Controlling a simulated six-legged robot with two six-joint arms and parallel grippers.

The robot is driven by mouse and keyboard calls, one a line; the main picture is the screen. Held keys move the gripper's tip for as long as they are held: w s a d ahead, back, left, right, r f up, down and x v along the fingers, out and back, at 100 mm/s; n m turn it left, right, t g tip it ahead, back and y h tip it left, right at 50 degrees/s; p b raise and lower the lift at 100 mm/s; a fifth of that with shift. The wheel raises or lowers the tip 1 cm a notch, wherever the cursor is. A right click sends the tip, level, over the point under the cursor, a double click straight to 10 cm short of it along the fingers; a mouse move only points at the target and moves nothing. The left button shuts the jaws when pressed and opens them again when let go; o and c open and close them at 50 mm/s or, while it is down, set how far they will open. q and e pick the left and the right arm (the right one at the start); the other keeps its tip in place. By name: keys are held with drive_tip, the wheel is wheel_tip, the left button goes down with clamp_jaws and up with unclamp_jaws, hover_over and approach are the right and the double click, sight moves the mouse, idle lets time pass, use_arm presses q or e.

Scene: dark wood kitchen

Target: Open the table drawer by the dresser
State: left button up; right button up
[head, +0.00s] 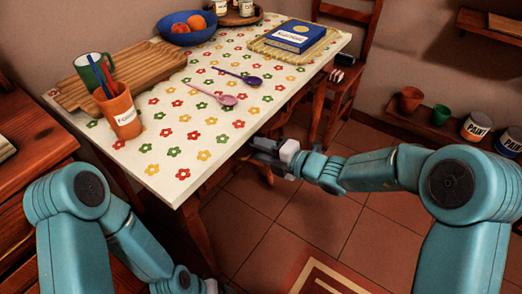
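The table (165,180) has a white flowered cloth and stands at the left and centre in the head view. Its drawer front is not clearly visible below the overhanging near edge. My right gripper (262,150) is at that near edge, just under the tabletop, with its dark fingers pointing left toward the table's side. Whether the fingers are open, shut or touching a handle cannot be told. My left arm hangs low at the lower left, and its gripper fingers are out of the picture. A wooden dresser (30,140) stands at the far left beside the table.
On the table are an orange cup (122,118) with pens, a green mug (92,68), a wooden tray (150,62), a blue bowl (180,36), a book (292,37) and two spoons. A chair (345,75) stands behind. The tiled floor (330,220) in front is open.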

clamp_jaws()
drive_tip(key=shift+d, duration=0.1)
idle(1.3)
